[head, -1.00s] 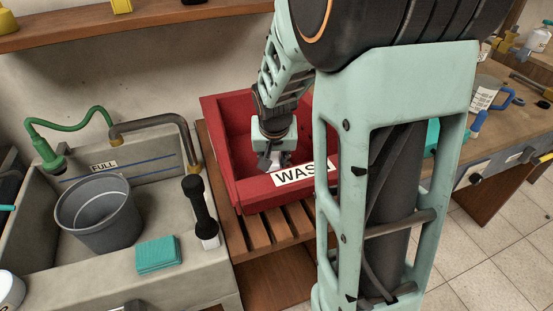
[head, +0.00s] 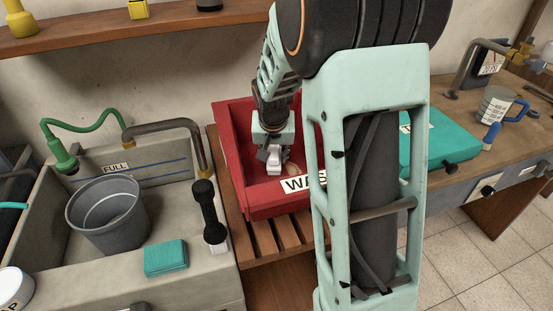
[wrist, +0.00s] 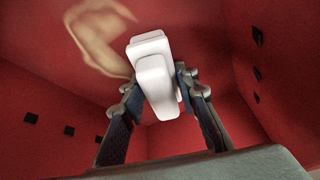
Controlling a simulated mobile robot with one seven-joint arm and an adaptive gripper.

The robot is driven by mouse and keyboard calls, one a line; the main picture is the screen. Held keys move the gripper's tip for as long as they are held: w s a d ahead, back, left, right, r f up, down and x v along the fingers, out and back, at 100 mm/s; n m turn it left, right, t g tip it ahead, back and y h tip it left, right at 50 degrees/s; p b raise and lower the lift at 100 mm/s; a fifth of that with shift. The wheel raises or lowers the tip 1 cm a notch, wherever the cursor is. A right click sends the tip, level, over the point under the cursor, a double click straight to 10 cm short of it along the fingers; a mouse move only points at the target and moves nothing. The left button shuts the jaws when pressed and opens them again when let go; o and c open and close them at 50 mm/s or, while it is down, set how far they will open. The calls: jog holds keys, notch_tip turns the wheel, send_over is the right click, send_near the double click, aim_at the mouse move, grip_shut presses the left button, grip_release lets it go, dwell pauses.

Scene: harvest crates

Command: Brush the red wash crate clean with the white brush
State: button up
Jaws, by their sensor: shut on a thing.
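The red wash crate (head: 262,199) stands on wooden slats in the head view, with part of its "WASH" label behind my arm. My gripper (head: 272,154) is inside the crate, pointing down, shut on the white brush (head: 274,162). In the wrist view the white brush (wrist: 155,75) sits between the two fingers, close to the red floor (wrist: 215,60); I cannot tell whether it touches. A tan-brown smear (wrist: 97,40) lies on the crate's floor beside the brush; it also shows in the head view (head: 291,168).
Left is a concrete sink (head: 200,275) with a grey bucket (head: 105,225), a teal sponge (head: 166,257) and a black-handled tool (head: 205,205) on or near its edge. Right of my arm are a teal box (head: 440,145) and a measuring jug (head: 497,105) on the bench.

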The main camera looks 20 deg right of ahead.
jog(key=shift+w+f, duration=0.15)
jog(key=shift+w, duration=2.35)
jog(key=shift+p, duration=0.3)
jog(key=shift+r+p, duration=1.9)
jog(key=shift+r, duration=1.15)
jog(key=shift+r+p, duration=1)
jog(key=shift+r, duration=0.55)
